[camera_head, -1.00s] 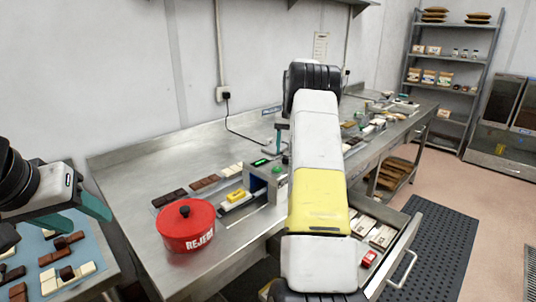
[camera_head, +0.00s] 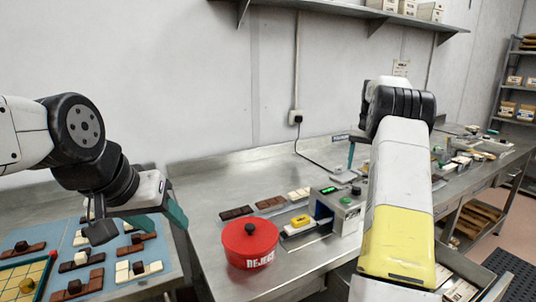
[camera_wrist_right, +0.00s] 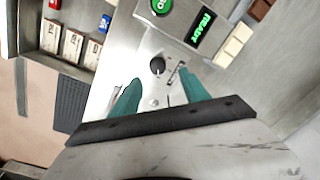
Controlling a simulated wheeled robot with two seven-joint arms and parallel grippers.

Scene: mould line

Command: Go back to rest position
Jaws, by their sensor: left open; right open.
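My left gripper (camera_head: 150,222) is open and empty at the left of the head view, above a blue mat (camera_head: 182,262) with chocolate pieces. My right arm reaches across the right side of the head view. Its gripper is mostly hidden behind the arm there, with a teal finger showing beside the machine. In the right wrist view my right gripper (camera_wrist_right: 158,92) is open and empty, with its two teal fingers apart over the grey machine (camera_wrist_right: 140,60). The machine (camera_head: 345,208) has a lit green display, which reads READY in the wrist view.
A red lidded pot (camera_head: 250,245) marked REJECT stands left of the machine. Dark, brown and white bars (camera_head: 268,203) lie behind it. A wall shelf (camera_head: 350,18) hangs above.

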